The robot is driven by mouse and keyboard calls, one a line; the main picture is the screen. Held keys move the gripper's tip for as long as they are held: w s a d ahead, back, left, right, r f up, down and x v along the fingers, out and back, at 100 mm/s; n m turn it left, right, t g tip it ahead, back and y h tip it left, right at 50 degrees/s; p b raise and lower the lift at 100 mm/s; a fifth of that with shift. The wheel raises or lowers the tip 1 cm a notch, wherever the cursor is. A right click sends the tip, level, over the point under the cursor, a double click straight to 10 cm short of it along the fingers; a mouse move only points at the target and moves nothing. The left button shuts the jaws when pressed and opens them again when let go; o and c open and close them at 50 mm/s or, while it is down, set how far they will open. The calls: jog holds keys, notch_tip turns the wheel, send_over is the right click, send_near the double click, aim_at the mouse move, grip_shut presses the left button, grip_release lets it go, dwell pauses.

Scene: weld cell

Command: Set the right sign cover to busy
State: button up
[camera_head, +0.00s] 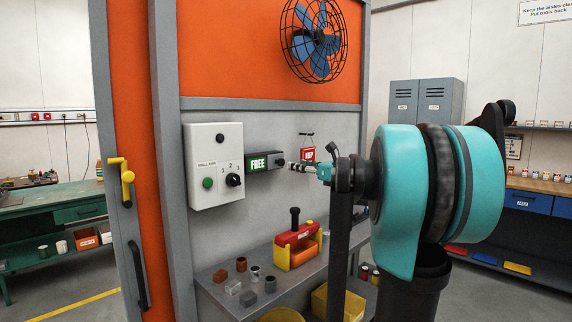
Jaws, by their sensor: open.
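A dark sign box (267,161) is mounted on the grey wall panel, to the right of a white control box. Its left part shows a green FREE plate (258,162). Its right part (279,157) is dark, and no BUSY wording shows; I cannot make out the cover's edges. My gripper (290,166) is open and points left, its tips close to the right end of the sign box. I cannot tell if they touch it. The gap between the fingers is too small to see clearly.
The white control box (214,165) has a green button and a black knob. A red tag (308,154) hangs just behind my gripper. Below, a grey shelf (225,290) holds small blocks and a red and yellow tool (297,245). A fan (314,40) is above.

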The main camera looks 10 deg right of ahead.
aim_at(282, 162)
jog(key=x, duration=0.7)
jog(key=shift+w+a, duration=0.15)
grip_shut()
jog(key=shift+a, duration=0.1)
